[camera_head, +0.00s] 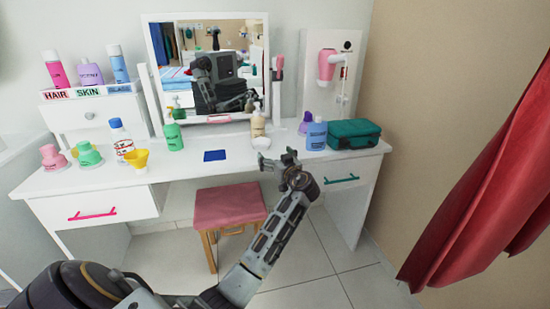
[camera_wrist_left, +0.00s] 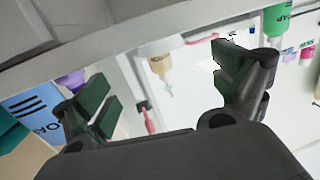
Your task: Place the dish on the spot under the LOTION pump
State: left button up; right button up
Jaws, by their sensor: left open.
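My left gripper (camera_head: 276,160) is open at the front edge of the white vanity table (camera_head: 187,178), in front of a beige pump bottle (camera_head: 258,126). In the left wrist view the fingers (camera_wrist_left: 165,92) are spread with nothing between them, and the beige pump bottle (camera_wrist_left: 160,58) stands beyond them. A green pump bottle (camera_head: 174,136) stands further left; its label is too small to read. A flat blue square (camera_head: 215,155) lies between the two, nearer the front edge. I cannot make out a dish with certainty. My right gripper is not in view.
A blue bottle (camera_head: 316,135) and a teal case (camera_head: 354,134) stand right of the gripper. A yellow funnel-like thing (camera_head: 137,159) and several bottles stand at left. A mirror (camera_head: 207,65) stands behind. A pink stool (camera_head: 229,204) is below.

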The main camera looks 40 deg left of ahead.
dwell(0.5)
pick_arm(q)
jog(key=s+d+f+m+h, duration=0.3)
jog(key=s+d+f, duration=0.2)
jog(key=f, duration=0.4)
jog(key=s+d+f+m+h, duration=0.3)
jog(key=s+d+f+h, duration=0.15)
jog(key=f, duration=0.35)
jog(key=s+d+f+m+h, duration=0.3)
jog(key=s+d+f, duration=0.15)
jog(key=f, duration=0.45)
jog(key=s+d+f+m+g+h, duration=0.2)
jog(key=s+d+f+h, duration=0.1)
jog(key=s+d, duration=0.6)
jog(key=s+d+f+m+g+h, duration=0.2)
jog(key=s+d, duration=0.6)
jog(key=s, duration=0.4)
jog(key=f+m+h, duration=0.1)
jog(key=h, duration=0.1)
jog(key=shift+s+d+h, duration=0.2)
jog(key=shift+d+h, duration=0.15)
jog(key=shift+d, duration=0.05)
jog(key=shift+a, duration=0.1)
